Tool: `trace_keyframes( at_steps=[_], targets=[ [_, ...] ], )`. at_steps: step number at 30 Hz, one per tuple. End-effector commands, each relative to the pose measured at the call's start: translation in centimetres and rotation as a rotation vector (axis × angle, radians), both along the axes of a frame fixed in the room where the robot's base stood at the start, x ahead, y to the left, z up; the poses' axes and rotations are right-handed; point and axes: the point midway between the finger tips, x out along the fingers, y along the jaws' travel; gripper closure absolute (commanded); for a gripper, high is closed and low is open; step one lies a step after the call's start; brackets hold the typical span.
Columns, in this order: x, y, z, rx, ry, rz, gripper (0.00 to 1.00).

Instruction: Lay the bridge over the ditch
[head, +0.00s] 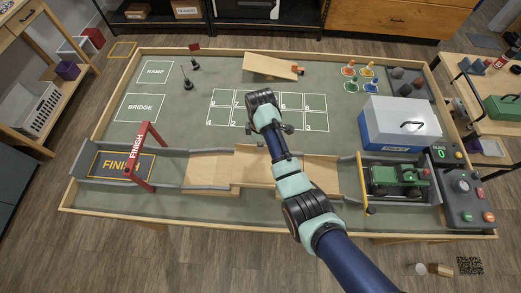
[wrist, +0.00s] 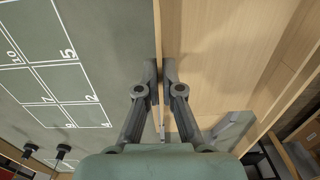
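The bridge (head: 253,170), a light wooden deck with a thin raised edge, lies along the track between the left wooden section (head: 206,168) and the right wooden section (head: 341,172). It covers the gap there, so the ditch is hidden; I cannot tell whether the deck is fully seated. In the wrist view, the bridge (wrist: 215,65) fills the right side. My gripper (wrist: 160,72) has its fingers close together on either side of the deck's far edge, pinching it. In the head view my arm hides the fingertips and part of the deck.
A green crawler (head: 396,178) stands in the right bay behind a gate post. A red finish arch (head: 146,150) spans the left end. A blue-white box (head: 400,125) and a wooden ramp (head: 270,66) stand farther back. The marked BRIDGE space (head: 139,107) is empty.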

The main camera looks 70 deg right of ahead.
Motion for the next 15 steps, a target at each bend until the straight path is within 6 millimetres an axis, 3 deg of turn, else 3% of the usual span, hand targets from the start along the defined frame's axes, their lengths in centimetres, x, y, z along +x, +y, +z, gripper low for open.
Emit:
trace_keyframes(
  at_steps=[9, 15],
  targets=[
    [0.0, 0.1, -4.2, 0.002, 0.002, 0.0, 1.0],
    [0.0, 0.0, -4.3, 0.0, 0.0, 0.0, 1.0]
  ],
)
